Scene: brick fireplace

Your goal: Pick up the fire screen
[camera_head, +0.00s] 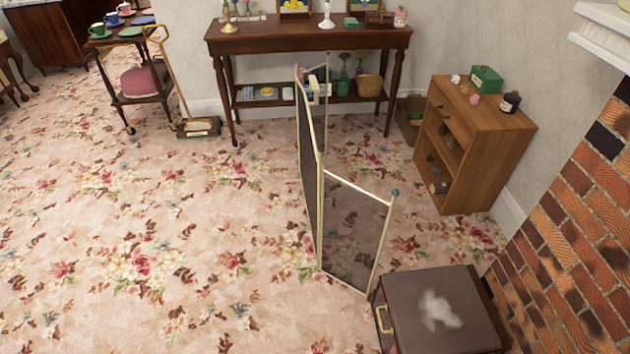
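The fire screen (311,160) stands upright on the floral carpet in the middle of the head camera view. It has thin cream-coloured frames and dark see-through panels. Its long middle panel is seen almost edge-on, and one side panel (352,230) angles toward the right at the near end. Another folded panel shows at the far end, in front of the console table. Small greenish knobs sit at the outer corners. Neither of my grippers shows in this view, and nothing is touching the screen that I can see.
A dark box (430,312) with a brass handle stands close to the screen's near right corner. A wooden shelf unit (486,142) and brick fireplace (575,230) are at right. A console table (310,37) stands behind. Open carpet (150,250) lies to the left.

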